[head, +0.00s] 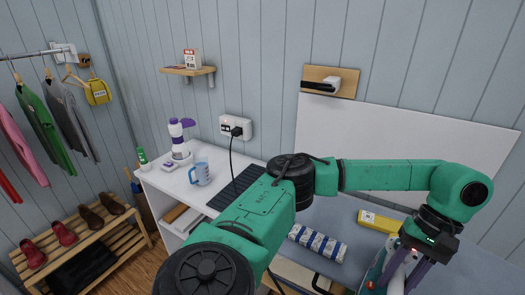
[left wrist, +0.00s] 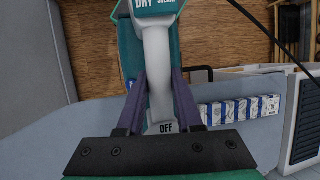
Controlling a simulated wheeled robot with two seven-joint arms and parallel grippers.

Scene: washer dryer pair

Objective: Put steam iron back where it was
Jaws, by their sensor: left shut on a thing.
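The steam iron (left wrist: 155,45) is white and teal, with "DRY", "STEAM" and "OFF" lettering. In the left wrist view its white handle runs between the two purple fingers of my left gripper (left wrist: 160,88), which is shut on it. In the head view the iron (head: 398,262) is at the lower right, largely hidden by my gripper (head: 394,278) and wrist, over or beside the grey-blue padded surface (head: 335,212). A black mat (head: 228,196) lies on the white counter to the left. My right gripper is not in view.
A blue-patterned pack (head: 318,243) and a yellow pack (head: 379,222) lie on the padded surface. A blue mug (head: 200,172) and white-purple bottle (head: 179,138) stand on the white counter (head: 165,183). A black cord (head: 231,160) hangs from the wall socket (head: 236,127). A shoe rack (head: 90,235) stands left.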

